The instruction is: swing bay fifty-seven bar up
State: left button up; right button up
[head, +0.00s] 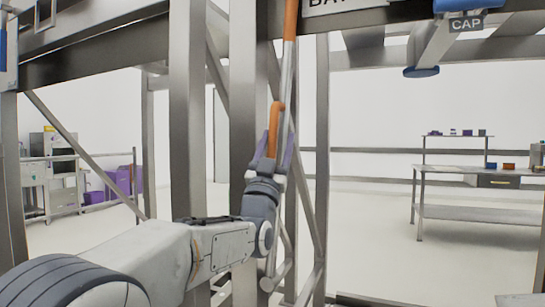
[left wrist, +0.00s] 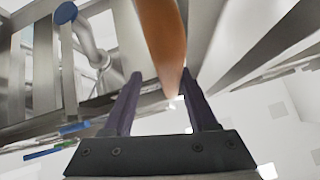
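A slim bar (head: 287,75), silver with an orange upper end and a lower orange grip (head: 274,122), runs nearly upright along a steel post beneath a partly cut-off sign reading "BA..." (head: 341,3). The sign's number is out of view. My left gripper (head: 273,148) points up, its purple fingers spread on either side of the orange grip. In the left wrist view the orange grip (left wrist: 163,38) lies between the two fingers (left wrist: 162,100), with gaps visible beside its tip. Whether a finger touches it is unclear. My right gripper is not in view.
Steel posts (head: 187,110) and braces stand close around my left arm. A blue-ended part labelled "CAP" (head: 466,24) hangs at upper right. A workbench (head: 478,175) stands farther back right, and purple bins (head: 117,180) back left. Open floor lies between.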

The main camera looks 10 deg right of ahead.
pick_arm(q)
jog(key=b+v, duration=0.1)
jog(key=v, duration=0.8)
jog(key=shift+s+a+f, duration=0.2)
jog(key=shift+f, duration=0.15)
jog(key=s+a+f+g+y, duration=0.1)
jog(key=s+f+g+y, duration=0.2)
jog(key=f, duration=0.5)
jog(key=s+f+g+y, duration=0.1)
jog(key=s+f+g, duration=0.1)
jog(key=f+g, duration=0.55)
jog(key=s+a+f+g+y, duration=0.1)
jog(key=s+f+g+y, duration=0.2)
jog(key=f, duration=0.7)
jog(key=s+a+f+g+y, duration=0.25)
jog(key=s+a+f, duration=0.25)
jog(key=s, duration=0.3)
jog(key=s+a+f+n+g+y, duration=0.1)
jog(key=s+a+f+g+y, duration=0.1)
jog(key=s+a+f+g, duration=0.45)
jog(key=s+a+f+g+y, duration=0.1)
jog(key=s+a+f+y, duration=0.3)
jog(key=s, duration=0.6)
notch_tip(320, 180, up, 33)
jog(key=h+p, duration=0.2)
jog(key=p, duration=3)
jog(key=shift+w+a, duration=0.35)
jog(key=shift+a, duration=0.05)
jog(key=shift+r+t, duration=0.1)
jog(key=shift+t, duration=0.15)
